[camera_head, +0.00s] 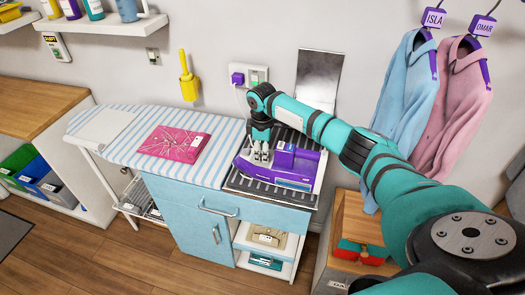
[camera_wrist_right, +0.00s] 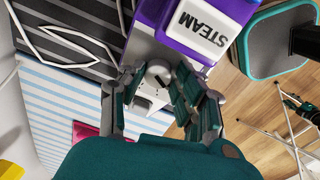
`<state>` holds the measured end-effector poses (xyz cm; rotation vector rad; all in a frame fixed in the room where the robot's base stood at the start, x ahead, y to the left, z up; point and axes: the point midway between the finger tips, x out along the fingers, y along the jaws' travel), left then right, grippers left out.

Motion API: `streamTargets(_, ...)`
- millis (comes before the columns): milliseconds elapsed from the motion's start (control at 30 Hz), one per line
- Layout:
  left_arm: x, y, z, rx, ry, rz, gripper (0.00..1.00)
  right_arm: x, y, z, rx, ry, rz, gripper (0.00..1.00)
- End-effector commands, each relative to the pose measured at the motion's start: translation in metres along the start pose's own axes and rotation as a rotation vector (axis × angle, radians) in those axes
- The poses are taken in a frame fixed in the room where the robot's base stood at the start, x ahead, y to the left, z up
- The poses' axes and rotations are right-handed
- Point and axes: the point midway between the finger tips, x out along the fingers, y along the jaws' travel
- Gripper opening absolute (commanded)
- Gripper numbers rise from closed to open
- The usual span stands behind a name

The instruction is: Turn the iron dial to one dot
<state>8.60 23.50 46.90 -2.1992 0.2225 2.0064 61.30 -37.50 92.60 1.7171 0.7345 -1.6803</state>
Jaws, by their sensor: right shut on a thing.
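The purple iron (camera_head: 300,163) lies on a dark ribbed rest at the right end of the striped ironing board. It also shows in the right wrist view (camera_wrist_right: 165,20), with a white block marked STEAM. My right gripper (camera_head: 261,157) reaches down to the left part of the iron. In the right wrist view its fingers (camera_wrist_right: 157,84) are shut on the small round grey dial (camera_wrist_right: 158,72), one on each side. Small dark marks show on the pale plate around the dial, but I cannot read which setting it points to. My left gripper is not in view.
A pink pad (camera_head: 174,143) with thin lines lies on the striped board (camera_head: 120,147). A wall socket with a purple plug (camera_head: 238,79) is behind the iron. Blue and pink shirts (camera_head: 409,85) hang at right. Light-blue cabinet (camera_head: 190,220) stands below.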

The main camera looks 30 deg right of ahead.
Motion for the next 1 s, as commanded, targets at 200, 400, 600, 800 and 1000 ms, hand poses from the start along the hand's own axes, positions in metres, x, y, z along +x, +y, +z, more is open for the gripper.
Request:
streamTargets(200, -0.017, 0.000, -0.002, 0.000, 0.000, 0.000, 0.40, -0.004, 0.000, 0.000, 0.100, -0.005, -0.001, 0.00)
streamTargets(400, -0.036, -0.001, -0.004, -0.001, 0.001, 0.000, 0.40, -0.005, 0.000, 0.000, 0.257, -0.014, -0.002, 0.00)
streamTargets(600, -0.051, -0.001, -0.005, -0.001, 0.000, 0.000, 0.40, -0.004, 0.000, 0.000, 0.425, -0.022, -0.002, 0.00)
streamTargets(800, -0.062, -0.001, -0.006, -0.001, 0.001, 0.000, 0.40, -0.003, 0.000, -0.001, 0.572, -0.029, -0.001, 0.00)
streamTargets(1000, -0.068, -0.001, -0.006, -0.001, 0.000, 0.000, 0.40, -0.002, 0.001, -0.001, 0.675, -0.034, 0.000, 0.00)
